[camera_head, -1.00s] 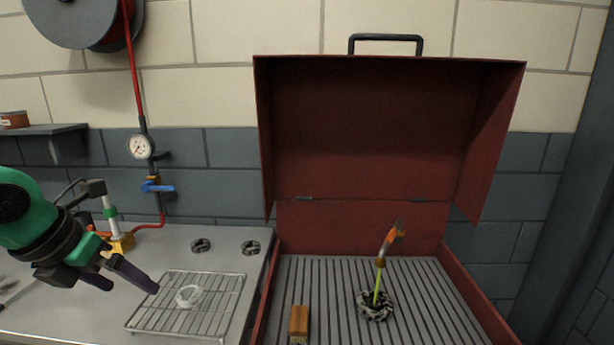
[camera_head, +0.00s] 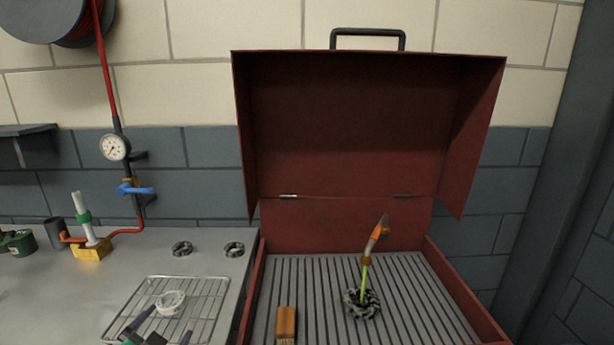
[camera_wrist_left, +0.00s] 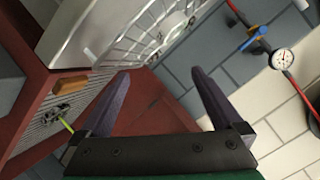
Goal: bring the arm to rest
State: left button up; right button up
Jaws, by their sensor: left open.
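My left gripper (camera_head: 160,326) shows at the bottom edge of the head view, over the front part of the wire rack (camera_head: 216,285). Only its dark fingers and a bit of its body show; the rest of the arm is out of frame. In the left wrist view the two fingers of the left gripper (camera_wrist_left: 160,74) stand wide apart with nothing between them. A white ring (camera_head: 171,302) lies on the rack, just beyond the fingers. My right gripper is in neither view.
An open red casing (camera_head: 345,230) stands right of the rack. On its grooved floor are a wooden-handled brush (camera_head: 286,322) and a mottled ring (camera_head: 361,304) with an orange-tipped green stem. Two dark rings and a yellow-based fixture (camera_head: 92,249) stand at the back of the bench.

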pick_arm(q)
jog(key=s+d+f+n+g+h, duration=0.1)
jog(key=s+d+f+n+g, duration=0.15)
jog(key=s+f+g, duration=0.45)
jog(key=s+d+f+n+g+h, duration=0.1)
jog(key=s+d+f+n+g, duration=0.15)
jog(key=s+f, duration=0.8)
jog(key=s+f+g+b, duration=0.1)
jog(key=s+f+b, duration=0.1)
jog(key=f, duration=1.2)
jog(key=s+f+g+b, duration=0.1)
jog(key=s+f+b, duration=0.1)
jog(key=f, duration=1.3)
jog(key=s+a+f+m+b, duration=0.1)
jog(key=s+a+f+b, duration=0.1)
jog(key=s+f, duration=1.1)
jog(key=shift+s+a+g, duration=0.4)
jog(key=shift+s+g, duration=0.05)
jog(key=shift+s, duration=0.6)
